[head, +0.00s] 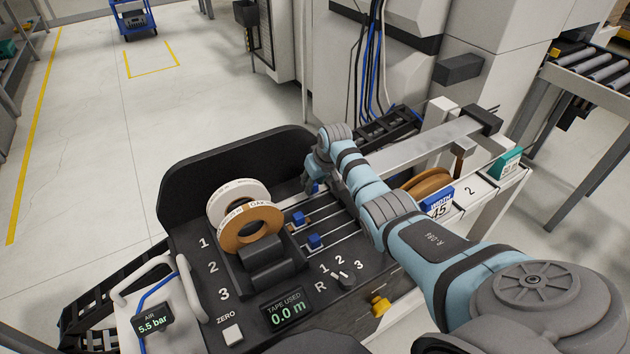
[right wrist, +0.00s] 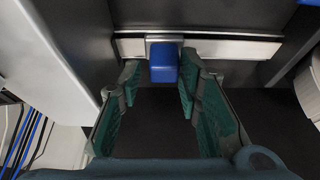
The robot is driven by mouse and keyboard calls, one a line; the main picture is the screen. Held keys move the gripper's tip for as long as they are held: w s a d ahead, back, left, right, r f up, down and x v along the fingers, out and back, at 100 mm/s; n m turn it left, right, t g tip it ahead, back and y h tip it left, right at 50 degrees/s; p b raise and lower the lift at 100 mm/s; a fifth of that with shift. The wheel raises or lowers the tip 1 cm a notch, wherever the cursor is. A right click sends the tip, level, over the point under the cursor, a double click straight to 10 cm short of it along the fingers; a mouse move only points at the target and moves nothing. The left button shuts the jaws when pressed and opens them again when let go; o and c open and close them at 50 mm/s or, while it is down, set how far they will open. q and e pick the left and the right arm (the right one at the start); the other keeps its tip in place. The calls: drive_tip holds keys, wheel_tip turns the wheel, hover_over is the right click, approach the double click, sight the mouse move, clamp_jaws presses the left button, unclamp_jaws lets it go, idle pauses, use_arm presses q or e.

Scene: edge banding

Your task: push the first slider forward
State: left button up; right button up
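The first slider is a blue block (right wrist: 163,62) on a silver rail (right wrist: 225,48) in the right wrist view. In the head view only a bit of blue (head: 317,188) shows beside my right gripper (head: 312,184), on the farthest rail. In the right wrist view my right gripper (right wrist: 159,78) is open. Its green-padded fingertips stand on either side of the block, with a visible gap at least on the left. Two other blue sliders, one on the middle rail (head: 299,218) and one on the nearest rail (head: 314,241), stand apart from it. My left gripper is not in view.
A white tape roll (head: 236,190) and a brown tape roll (head: 262,212) stand left of the rails. A selector knob (head: 341,281) and a tape display reading 0.0 m (head: 287,315) lie nearer. A beam (head: 430,145) and a brown disc (head: 428,183) stand to the right.

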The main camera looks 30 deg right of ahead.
drive_tip(key=shift+r, duration=0.1)
drive_tip(key=v, duration=1.1)
drive_tip(key=shift+r, duration=0.4)
drive_tip(key=shift+s, duration=0.1)
